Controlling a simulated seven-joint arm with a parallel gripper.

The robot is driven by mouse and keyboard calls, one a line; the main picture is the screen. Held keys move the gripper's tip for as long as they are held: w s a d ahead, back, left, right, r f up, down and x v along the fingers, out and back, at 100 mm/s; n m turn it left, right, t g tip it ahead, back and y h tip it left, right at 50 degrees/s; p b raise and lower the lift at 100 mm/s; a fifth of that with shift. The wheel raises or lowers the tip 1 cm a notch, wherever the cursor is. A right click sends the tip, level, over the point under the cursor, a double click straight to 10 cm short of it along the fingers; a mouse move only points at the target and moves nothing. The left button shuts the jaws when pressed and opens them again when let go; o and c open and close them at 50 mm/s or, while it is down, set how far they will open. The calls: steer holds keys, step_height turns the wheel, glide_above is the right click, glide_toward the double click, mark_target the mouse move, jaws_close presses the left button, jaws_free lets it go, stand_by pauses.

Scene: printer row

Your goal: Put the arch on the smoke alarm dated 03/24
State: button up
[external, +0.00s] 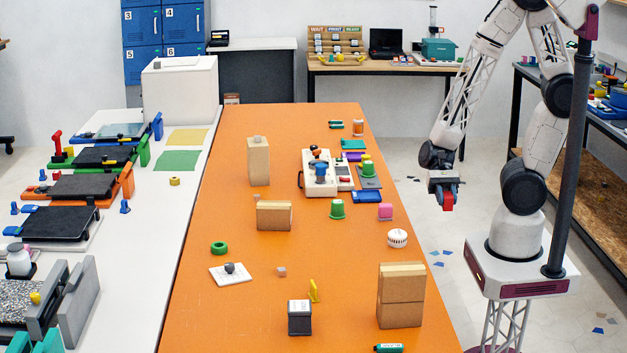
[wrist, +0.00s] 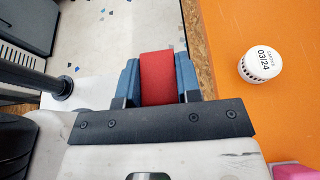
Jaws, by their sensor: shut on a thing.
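My gripper (external: 446,188) hangs beyond the right edge of the orange table, over the floor. It is shut on a red piece (external: 448,201), which also shows between the blue fingers in the wrist view (wrist: 157,78). I see its flat red face; I cannot make out an arch shape from these angles. The smoke alarm (external: 397,238) is a round white disc with slots around its side, lying on the table near its right edge. In the wrist view the smoke alarm (wrist: 262,62) lies right of the fingers, apart from them, its top printed 03/24 and bare.
A pink block (external: 385,211) and a green cup-like piece (external: 337,209) stand farther back than the alarm. Stacked cardboard boxes (external: 400,295) stand nearer the camera. A white machine (external: 321,172) stands farther back. The table just around the alarm is clear.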

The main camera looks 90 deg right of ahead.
steer(key=shift+w, duration=0.1)
stand_by(0.3)
glide_above(398, 232)
steer(key=shift+f, duration=0.75)
steer(key=shift+f, duration=1.75)
steer(key=shift+f, duration=0.1)
steer(key=o, duration=0.9)
steer(key=shift+d, duration=0.1)
